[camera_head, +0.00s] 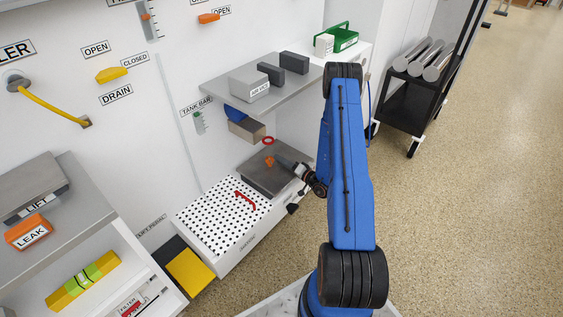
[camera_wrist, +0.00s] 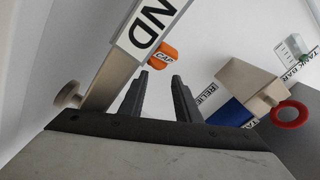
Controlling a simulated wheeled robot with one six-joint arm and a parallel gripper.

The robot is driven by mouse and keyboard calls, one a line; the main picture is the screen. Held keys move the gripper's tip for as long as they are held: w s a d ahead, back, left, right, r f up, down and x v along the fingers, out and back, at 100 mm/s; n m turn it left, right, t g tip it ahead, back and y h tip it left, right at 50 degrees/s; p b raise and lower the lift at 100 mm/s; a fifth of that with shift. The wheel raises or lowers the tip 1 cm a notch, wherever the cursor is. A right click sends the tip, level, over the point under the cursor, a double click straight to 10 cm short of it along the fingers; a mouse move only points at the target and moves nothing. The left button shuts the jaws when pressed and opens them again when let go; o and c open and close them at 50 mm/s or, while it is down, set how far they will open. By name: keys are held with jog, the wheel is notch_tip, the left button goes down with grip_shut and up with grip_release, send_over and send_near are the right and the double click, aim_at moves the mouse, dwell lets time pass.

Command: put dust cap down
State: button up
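The dust cap (camera_head: 269,160) is a small orange piece over the dark grey plate on the low bench in the head view. In the wrist view the cap (camera_wrist: 163,54), marked "CAP", shows just beyond my fingertips. My gripper (camera_head: 281,163) reaches in from the right, low over the plate. In the wrist view its two dark fingers (camera_wrist: 160,75) stand apart with a clear gap between them. The cap does not appear to be between them. I cannot tell whether the cap touches a fingertip or what it rests on.
The grey plate (camera_head: 288,182) adjoins a white perforated surface (camera_head: 215,215) with a red handle (camera_head: 245,201). A red ring (camera_wrist: 291,114) and a beige block (camera_wrist: 247,82) are at the right in the wrist view. A grey shelf (camera_head: 235,105) with blocks hangs above.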

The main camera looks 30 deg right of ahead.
jog(key=shift+r, duration=0.45)
jog(key=v, duration=1.2)
jog(key=shift+r, duration=0.2)
jog(key=shift+s, duration=0.1)
